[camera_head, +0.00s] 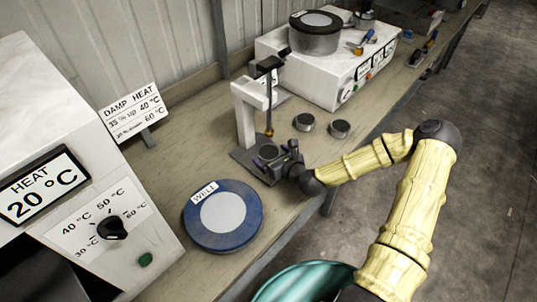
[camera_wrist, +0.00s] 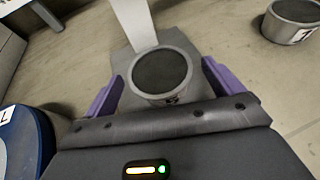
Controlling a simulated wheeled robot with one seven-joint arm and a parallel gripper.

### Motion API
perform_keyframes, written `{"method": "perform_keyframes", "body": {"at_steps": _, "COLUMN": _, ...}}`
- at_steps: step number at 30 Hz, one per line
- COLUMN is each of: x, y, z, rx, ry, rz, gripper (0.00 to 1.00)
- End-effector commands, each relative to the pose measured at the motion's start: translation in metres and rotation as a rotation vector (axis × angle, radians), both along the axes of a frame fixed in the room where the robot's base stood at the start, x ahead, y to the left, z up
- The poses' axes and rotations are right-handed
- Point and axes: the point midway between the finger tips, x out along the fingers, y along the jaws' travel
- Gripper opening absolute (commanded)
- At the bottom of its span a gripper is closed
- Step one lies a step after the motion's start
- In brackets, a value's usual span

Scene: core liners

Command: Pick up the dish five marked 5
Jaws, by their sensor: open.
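A small round grey dish (camera_wrist: 160,74) with dark contents stands on the flat base of a stand; it also shows in the head view (camera_head: 267,152). A dark mark on its near rim is partly cut off by my gripper body, and I cannot read it surely as 5. My gripper (camera_wrist: 160,84) is open, with one purple finger on each side of the dish. The fingers look apart from its wall, the dish between them. In the head view my gripper (camera_head: 284,160) is low at the stand.
A white stand (camera_head: 245,113) with an overhanging head rises behind the dish. Two similar dishes (camera_head: 304,122) (camera_head: 340,128) stand to the right. A blue disc marked WELL (camera_head: 240,238) lies nearer; a white heater box (camera_head: 50,130) is left. Bare bench lies beside the two dishes.

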Motion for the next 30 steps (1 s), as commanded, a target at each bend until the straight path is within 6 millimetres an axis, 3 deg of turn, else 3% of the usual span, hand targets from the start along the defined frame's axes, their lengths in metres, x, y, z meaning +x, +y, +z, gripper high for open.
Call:
{"method": "perform_keyframes", "body": {"at_steps": 7, "x": 0.021, "y": 0.013, "z": -0.010, "rx": 0.001, "ry": 0.002, "rz": 0.001, "gripper": 0.92}}
{"method": "perform_keyframes", "body": {"at_steps": 23, "x": 0.022, "y": 0.013, "z": -0.010, "rx": 0.001, "ry": 0.002, "rz": 0.001, "gripper": 0.92}}
{"method": "perform_keyframes", "body": {"at_steps": 30, "x": 0.022, "y": 0.013, "z": -0.010, "rx": 0.001, "ry": 0.002, "rz": 0.001, "gripper": 0.45}}
